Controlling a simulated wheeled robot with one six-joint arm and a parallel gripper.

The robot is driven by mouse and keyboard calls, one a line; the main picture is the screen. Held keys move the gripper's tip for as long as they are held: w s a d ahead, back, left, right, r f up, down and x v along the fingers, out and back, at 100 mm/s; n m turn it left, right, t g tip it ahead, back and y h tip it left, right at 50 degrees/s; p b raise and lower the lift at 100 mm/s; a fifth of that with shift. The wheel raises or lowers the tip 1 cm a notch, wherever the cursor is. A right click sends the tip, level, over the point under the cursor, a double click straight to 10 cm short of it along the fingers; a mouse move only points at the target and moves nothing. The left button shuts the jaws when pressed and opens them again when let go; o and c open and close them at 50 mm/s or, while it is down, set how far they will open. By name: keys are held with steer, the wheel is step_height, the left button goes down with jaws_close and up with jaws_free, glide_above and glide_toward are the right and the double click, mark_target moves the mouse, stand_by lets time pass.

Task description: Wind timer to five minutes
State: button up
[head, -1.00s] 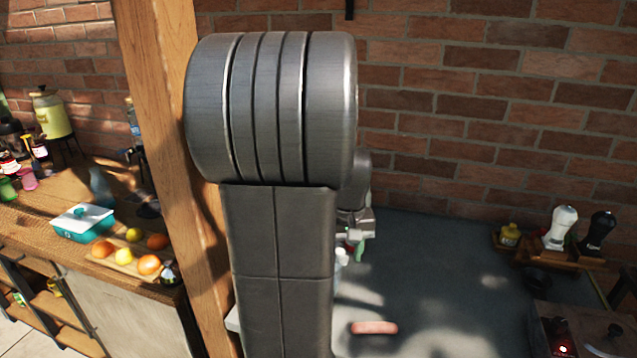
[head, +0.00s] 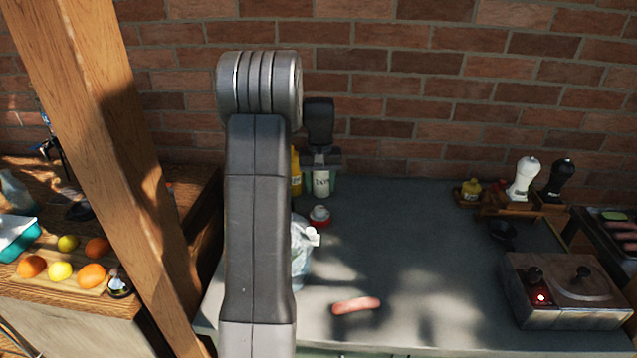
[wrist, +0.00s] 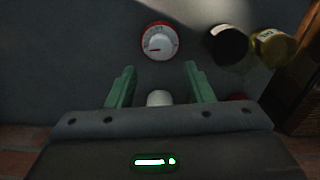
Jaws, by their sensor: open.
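The timer is a round white dial with a red rim; it lies at the top middle of the wrist view (wrist: 159,42). Its markings are too small to read. A small red-and-white thing on the table in the head view (head: 319,215) looks like the same timer. My gripper (wrist: 160,86) is open, its two green fingers apart, and the timer sits beyond the fingertips, not between them. A white round top (wrist: 159,98) shows between the fingers, lower in the wrist view.
A white bottle (head: 321,182) and a yellow bottle (head: 295,172) stand near the gripper. A clear jug (head: 301,245) is partly behind my arm. A sausage (head: 356,305) lies in front; a burner box (head: 568,290) stands right. The middle table is fairly clear.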

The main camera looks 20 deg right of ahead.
mark_target(320, 208)
steer(key=shift+f+b, duration=2.15)
steer(key=shift+f, duration=1.5)
